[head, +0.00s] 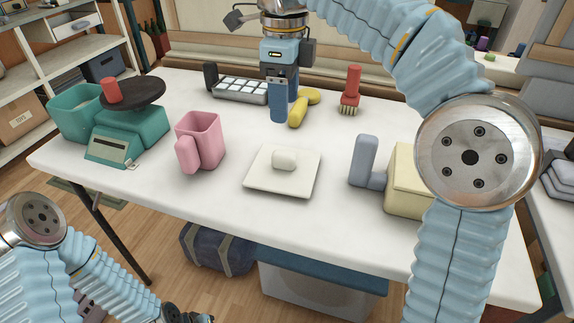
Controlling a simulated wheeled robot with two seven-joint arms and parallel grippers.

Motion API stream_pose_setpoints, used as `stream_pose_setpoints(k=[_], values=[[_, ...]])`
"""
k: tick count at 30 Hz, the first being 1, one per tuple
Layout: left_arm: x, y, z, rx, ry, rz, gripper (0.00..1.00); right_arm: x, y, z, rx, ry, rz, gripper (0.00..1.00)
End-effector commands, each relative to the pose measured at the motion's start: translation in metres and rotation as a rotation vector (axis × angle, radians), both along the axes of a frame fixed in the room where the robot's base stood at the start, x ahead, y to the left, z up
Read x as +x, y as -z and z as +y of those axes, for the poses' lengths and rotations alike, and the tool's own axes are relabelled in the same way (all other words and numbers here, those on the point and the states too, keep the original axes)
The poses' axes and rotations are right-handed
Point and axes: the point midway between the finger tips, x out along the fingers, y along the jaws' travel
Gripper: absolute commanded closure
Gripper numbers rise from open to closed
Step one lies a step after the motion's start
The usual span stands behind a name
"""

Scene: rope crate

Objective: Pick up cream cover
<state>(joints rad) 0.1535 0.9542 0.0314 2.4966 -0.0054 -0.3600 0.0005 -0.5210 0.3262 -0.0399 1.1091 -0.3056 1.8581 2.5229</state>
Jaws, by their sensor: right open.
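The cream cover (260,179) is a flat square plate with a rounded knob on top, lying on the middle front of the white table. My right gripper (281,108) hangs fingers down behind the cover, apart from it, beside the yellow object. It is open, and I see nothing held in it. My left gripper (187,317) is only partly in view at the bottom edge, below the table's front edge, and its jaws cannot be made out.
A pink mug (200,140) stands left of the cover, with a teal scale (125,130) further left. A grey angled piece (366,160) and a cream box (402,190), partly hidden by my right arm, stand right. Behind are a yellow object (298,112), red-handled brush (351,88) and tray (240,90).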

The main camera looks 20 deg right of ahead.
Motion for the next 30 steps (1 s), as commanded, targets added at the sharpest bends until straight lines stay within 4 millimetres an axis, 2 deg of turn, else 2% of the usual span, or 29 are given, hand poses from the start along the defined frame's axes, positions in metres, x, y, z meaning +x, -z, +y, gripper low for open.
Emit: stream_pose_setpoints(k=[1, 3, 9, 14, 23, 30], values=[[0.000, 0.009, 0.000, 0.001, -0.001, 0.001, 0.57, -0.001, 0.015, 0.000, -0.002, -0.001, 0.003, 0.38], [0.000, 0.014, 0.001, 0.001, -0.002, 0.001, 0.57, -0.001, 0.032, 0.000, -0.002, -0.003, 0.004, 0.38], [0.000, 0.023, 0.001, 0.003, -0.004, 0.000, 0.57, 0.000, 0.066, 0.000, -0.004, -0.004, 0.003, 0.38], [0.000, 0.025, 0.001, 0.003, -0.004, 0.000, 0.57, 0.000, 0.078, 0.000, -0.004, -0.005, 0.001, 0.38], [0.000, 0.034, 0.002, 0.004, -0.006, 0.000, 0.57, 0.000, 0.122, 0.002, -0.005, -0.006, 0.002, 0.38], [0.000, 0.033, 0.002, 0.004, -0.007, -0.001, 0.57, 0.000, 0.127, 0.002, -0.004, -0.007, 0.000, 0.38]])
